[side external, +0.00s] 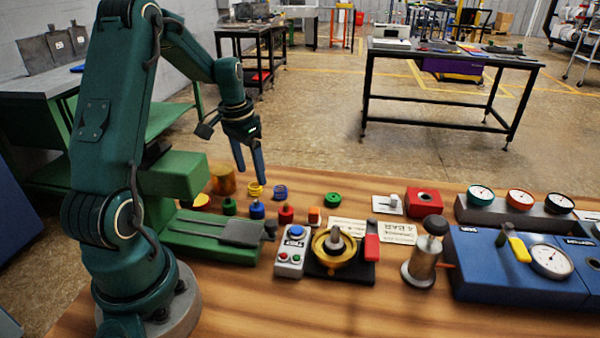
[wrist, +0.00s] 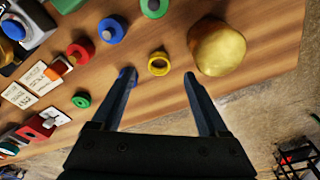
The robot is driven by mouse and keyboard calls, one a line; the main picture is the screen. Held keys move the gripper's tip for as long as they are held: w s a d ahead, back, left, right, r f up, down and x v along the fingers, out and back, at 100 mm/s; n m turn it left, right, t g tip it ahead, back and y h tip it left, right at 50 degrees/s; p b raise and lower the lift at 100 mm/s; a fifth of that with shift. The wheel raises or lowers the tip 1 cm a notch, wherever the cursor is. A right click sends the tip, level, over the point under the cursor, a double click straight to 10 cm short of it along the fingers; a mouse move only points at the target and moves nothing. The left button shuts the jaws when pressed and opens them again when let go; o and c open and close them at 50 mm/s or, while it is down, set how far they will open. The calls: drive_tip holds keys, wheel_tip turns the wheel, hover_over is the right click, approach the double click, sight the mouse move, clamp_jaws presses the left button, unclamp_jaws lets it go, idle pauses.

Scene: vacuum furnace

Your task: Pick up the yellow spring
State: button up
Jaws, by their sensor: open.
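The yellow spring (side external: 255,189) stands on the wooden table, just left of a blue spring (side external: 280,191). In the wrist view the yellow spring (wrist: 159,63) shows as a ring between the fingertips, near their far ends. My gripper (side external: 252,175) is open and empty, pointing down above the yellow spring. In the wrist view, my gripper (wrist: 160,76) has its left finger partly covering the blue spring (wrist: 127,74). The exact height gap between the fingertips and the yellow spring is hard to tell.
A gold cylinder (wrist: 217,48) is close to the right finger in the wrist view. Green (side external: 229,206), blue (side external: 257,210) and red (side external: 286,214) parts stand in front of the springs. A green spring (side external: 332,200) is farther right. Free table lies beyond it.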

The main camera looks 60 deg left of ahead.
drive_tip(key=shift+w+f, duration=0.15)
drive_tip(key=shift+f, duration=0.85)
drive_tip(key=shift+w+f, duration=0.1)
drive_tip(key=shift+f, duration=0.9)
clamp_jaws()
